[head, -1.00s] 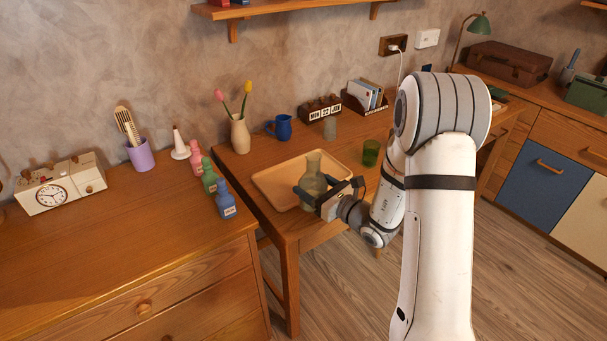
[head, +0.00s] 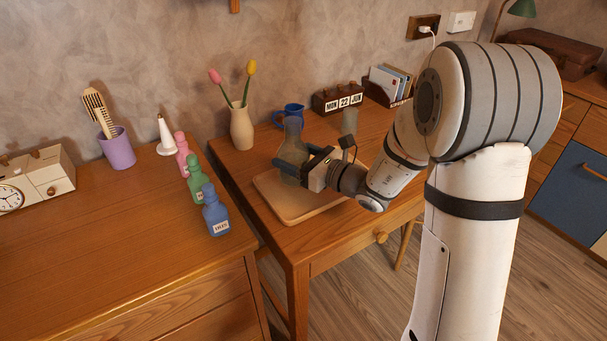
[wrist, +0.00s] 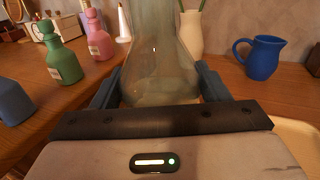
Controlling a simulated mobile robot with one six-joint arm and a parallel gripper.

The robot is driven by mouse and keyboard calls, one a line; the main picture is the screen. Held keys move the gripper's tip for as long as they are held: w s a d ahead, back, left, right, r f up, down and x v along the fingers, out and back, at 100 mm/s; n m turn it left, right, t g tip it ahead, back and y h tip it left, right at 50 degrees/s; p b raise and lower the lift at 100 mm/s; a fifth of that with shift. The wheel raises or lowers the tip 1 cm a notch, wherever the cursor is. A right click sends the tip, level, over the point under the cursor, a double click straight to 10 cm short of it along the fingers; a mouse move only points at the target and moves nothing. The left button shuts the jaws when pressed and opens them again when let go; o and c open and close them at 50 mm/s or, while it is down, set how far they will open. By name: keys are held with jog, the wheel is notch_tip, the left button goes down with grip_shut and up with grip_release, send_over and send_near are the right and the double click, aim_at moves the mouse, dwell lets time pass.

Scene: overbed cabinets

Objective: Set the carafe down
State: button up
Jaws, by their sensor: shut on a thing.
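The carafe (head: 292,137) is greenish, see-through glass with a narrow neck and a wide body. My gripper (head: 291,168) is shut on its lower body from the right side. The carafe is upright, over the far left part of the wooden tray (head: 292,213). I cannot tell whether its base touches the tray, as my gripper covers it. In the wrist view the carafe (wrist: 160,60) stands between the two dark fingers.
A vase with tulips (head: 242,128) and a blue jug (head: 291,115) stand just behind the carafe. Blue, green and pink bottles (head: 215,212) stand on the dresser at left. A desk calendar (head: 338,99) is at the back. The tray's front part is bare.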

jog(key=shift+s+a+f+b, duration=0.1)
jog(key=shift+f+b, duration=0.15)
jog(key=shift+f, duration=0.7)
jog(key=shift+s+a+f+b, duration=0.1)
jog(key=shift+f+b, duration=0.1)
jog(key=shift+f, duration=0.75)
jog(key=shift+f, duration=0.1)
jog(key=shift+f, duration=0.15)
jog(key=o, duration=1.4)
